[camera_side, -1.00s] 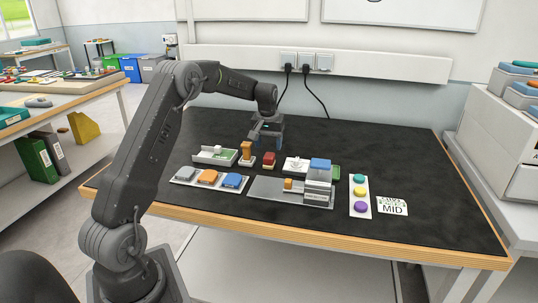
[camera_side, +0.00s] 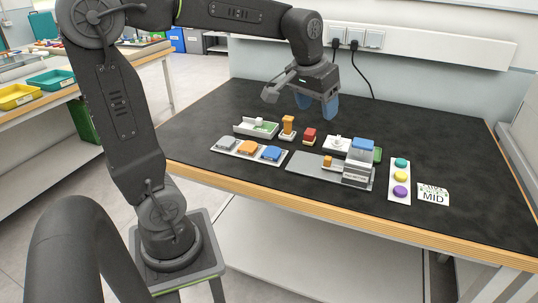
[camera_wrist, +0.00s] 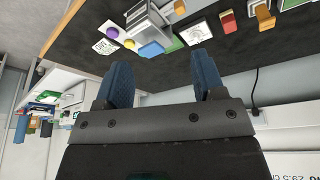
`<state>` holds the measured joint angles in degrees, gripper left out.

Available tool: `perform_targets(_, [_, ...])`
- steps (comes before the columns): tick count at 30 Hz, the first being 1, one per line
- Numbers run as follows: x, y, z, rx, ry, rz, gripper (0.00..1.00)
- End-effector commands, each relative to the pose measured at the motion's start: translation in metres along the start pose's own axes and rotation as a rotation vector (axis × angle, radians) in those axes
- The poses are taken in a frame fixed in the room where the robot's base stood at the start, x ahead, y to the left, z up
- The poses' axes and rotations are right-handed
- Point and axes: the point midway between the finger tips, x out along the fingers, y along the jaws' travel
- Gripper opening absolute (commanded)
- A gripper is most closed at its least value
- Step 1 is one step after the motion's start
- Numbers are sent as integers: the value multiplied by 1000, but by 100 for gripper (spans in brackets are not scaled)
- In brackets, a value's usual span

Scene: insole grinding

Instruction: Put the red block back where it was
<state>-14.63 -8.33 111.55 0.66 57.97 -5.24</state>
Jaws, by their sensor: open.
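The red block (camera_side: 310,134) sits upright on a small light base on the black table, just right of an orange block (camera_side: 288,122) on its own white base. It also shows in the wrist view at the top right (camera_wrist: 228,22). My gripper (camera_side: 317,108), with two blue fingers, is open and empty. It hangs in the air above and behind the blocks, apart from everything. In the wrist view its fingers (camera_wrist: 160,68) stand wide apart with nothing between them.
A white tray (camera_side: 243,131), a strip with grey, orange and blue pads (camera_side: 250,147), and a grey machine with a blue top (camera_side: 360,165) stand nearby. The table's back is clear.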

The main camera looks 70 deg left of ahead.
Motion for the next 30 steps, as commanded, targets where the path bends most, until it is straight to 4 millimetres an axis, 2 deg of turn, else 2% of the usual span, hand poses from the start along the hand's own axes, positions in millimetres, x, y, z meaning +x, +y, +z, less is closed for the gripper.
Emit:
perform_targets(1, [-11, 11, 26, 49, 27, 17, 63])
perform_targets(6, [-26, 31, 102, 186, 94, 67, 63])
perform_targets(9, [-25, 35, 138, 248, 125, 91, 63])
perform_targets(12, [-22, 36, 162, 290, 147, 108, 63])
perform_targets(15, [-19, 36, 174, 313, 158, 117, 63])
perform_targets(18, [-18, 37, 178, 322, 160, 120, 63])
perform_targets(30, [-18, 36, 178, 319, 159, 119, 63])
